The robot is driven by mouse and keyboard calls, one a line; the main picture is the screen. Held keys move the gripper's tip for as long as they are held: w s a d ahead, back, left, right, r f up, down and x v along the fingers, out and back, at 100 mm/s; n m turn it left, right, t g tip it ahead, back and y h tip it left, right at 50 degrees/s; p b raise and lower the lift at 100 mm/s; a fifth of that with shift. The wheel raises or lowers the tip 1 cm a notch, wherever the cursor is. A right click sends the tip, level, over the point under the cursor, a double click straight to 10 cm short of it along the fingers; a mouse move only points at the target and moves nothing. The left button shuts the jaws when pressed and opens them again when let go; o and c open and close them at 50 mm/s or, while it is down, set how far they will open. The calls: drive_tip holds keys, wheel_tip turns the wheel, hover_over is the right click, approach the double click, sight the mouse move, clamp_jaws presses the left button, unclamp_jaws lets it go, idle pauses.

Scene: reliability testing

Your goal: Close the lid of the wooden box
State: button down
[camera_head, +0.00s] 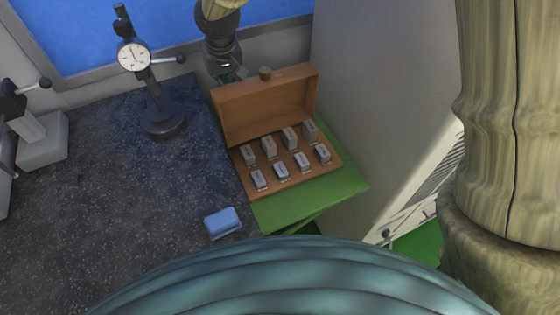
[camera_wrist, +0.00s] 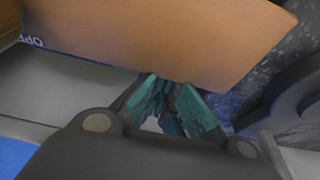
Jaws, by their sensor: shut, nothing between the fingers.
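The wooden box stands with its lid (camera_head: 262,108) up and tilted back; the tray (camera_head: 262,187) of the box holds several small grey metal blocks (camera_head: 283,170) in rows.
The box rests on a green surface (camera_head: 345,187) beside a dark speckled slab (camera_head: 90,210). A dial gauge (camera_head: 134,56) on a stand is left of the lid. A blue block (camera_head: 222,222) lies in front. A grey cabinet (camera_head: 385,100) stands close on the right.

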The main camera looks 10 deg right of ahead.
sight(232, 93)
drive_tip(key=shift+s+d+f+b, duration=0.25)
drive_tip(key=shift+s+f+b, duration=0.35)
drive_tip(key=shift+s, duration=0.55)
drive_tip(key=shift+s+d+f+b, duration=0.2)
drive_tip(key=shift+s+f+b, duration=0.15)
drive_tip(key=shift+s+f, duration=0.7)
drive_tip(key=shift+s+d+f+b, duration=0.25)
drive_tip(key=shift+s+f+b, duration=0.25)
drive_tip(key=shift+s, duration=0.8)
wheel_tip(232, 93, up, 9)
drive_tip(key=p, duration=0.7)
drive_tip(key=shift+r+p, duration=0.15)
drive_tip(key=shift+p, duration=0.2)
